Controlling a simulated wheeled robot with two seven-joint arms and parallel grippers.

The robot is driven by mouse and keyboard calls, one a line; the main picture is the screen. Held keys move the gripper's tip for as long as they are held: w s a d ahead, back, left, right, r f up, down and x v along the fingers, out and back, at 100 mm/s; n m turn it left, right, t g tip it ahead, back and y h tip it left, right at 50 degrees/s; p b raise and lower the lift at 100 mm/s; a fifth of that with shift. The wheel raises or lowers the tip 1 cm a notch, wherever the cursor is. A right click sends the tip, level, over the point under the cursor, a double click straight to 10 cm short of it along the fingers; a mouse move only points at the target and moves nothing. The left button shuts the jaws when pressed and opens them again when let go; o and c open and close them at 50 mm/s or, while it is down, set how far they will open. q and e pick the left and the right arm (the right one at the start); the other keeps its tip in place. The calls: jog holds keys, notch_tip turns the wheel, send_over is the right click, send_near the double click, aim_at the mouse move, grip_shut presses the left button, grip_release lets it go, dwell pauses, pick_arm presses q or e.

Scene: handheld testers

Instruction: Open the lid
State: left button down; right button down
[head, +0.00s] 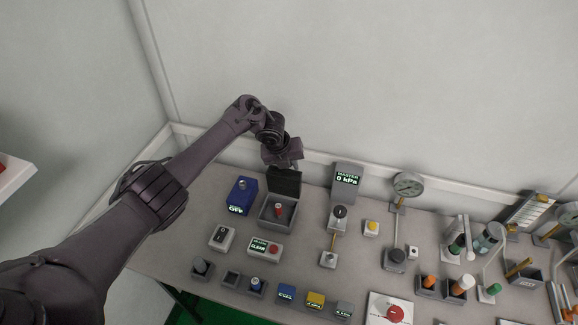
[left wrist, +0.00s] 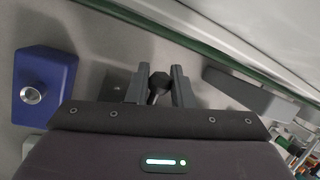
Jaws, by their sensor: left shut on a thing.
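A grey box (head: 266,222) stands toward the back left of the bench, with a small red-topped item (head: 278,210) inside. Its dark lid (head: 285,183) stands raised at the box's back edge, so the inside shows from above. My left gripper (head: 287,163) is just above and behind the raised lid, and the lid and arm partly hide its fingertips. In the left wrist view, my left gripper (left wrist: 161,78) is shut with a dark knob (left wrist: 159,81) between its two fingers. My right gripper is in neither view.
A blue box (head: 242,196) stands just left of the grey box; it also shows in the left wrist view (left wrist: 60,75). A MASTER display unit (head: 346,178) stands to the right. Several small testers crowd the front and right. The wall is close behind.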

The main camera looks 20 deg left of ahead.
pick_arm(q)
jog(key=shift+w+f, duration=0.1)
jog(key=shift+w, duration=0.05)
dwell(0.4)
jog(key=c, duration=1.3)
grip_release()
jog(key=shift+w+f, duration=0.1)
jog(key=shift+w, duration=0.05)
jog(key=v, duration=0.7)
jog(key=shift+r+b, duration=0.35)
